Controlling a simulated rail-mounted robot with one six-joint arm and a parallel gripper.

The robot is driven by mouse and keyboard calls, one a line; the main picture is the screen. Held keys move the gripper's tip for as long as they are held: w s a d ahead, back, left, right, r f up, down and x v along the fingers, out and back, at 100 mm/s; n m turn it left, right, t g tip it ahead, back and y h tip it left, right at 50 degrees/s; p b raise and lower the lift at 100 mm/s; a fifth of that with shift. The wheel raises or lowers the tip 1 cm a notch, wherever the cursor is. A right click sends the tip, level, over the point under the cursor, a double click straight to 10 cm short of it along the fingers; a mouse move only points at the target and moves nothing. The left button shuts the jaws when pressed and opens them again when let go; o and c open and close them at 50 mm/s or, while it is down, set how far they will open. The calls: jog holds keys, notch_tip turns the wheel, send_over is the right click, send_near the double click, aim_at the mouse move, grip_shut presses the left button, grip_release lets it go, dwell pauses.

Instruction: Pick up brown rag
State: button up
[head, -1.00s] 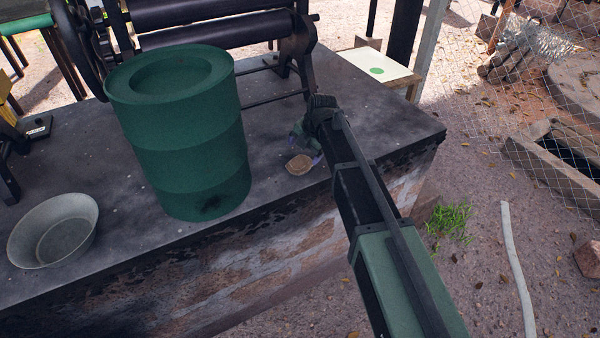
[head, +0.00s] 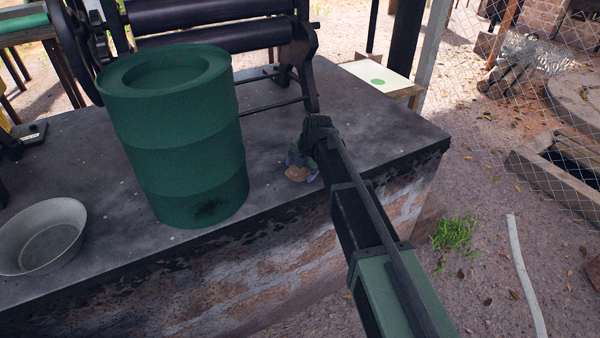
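The brown rag (head: 297,175) is a small tan bundle lying on the dark bench top near its front edge, right of the green barrel. My gripper (head: 301,168) is down at the rag, reaching in from the right. Its purple-tipped fingers stand apart, one at the rag's far left side and one at its near right side. It looks open around the rag. The gripper covers the rag's upper part, and I cannot see whether the fingers touch it.
A large green barrel (head: 185,140) stands left of the rag, with a metal bowl (head: 42,238) farther left. A black roller machine (head: 215,30) stands behind. The dark bench top (head: 385,120) is clear to the right. A chain-link fence (head: 555,90) is beyond.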

jog(key=shift+r, duration=0.1)
notch_tip(320, 180, up, 20)
jog(key=p, duration=2)
jog(key=o, duration=0.3)
jog(key=shift+c, duration=1.1)
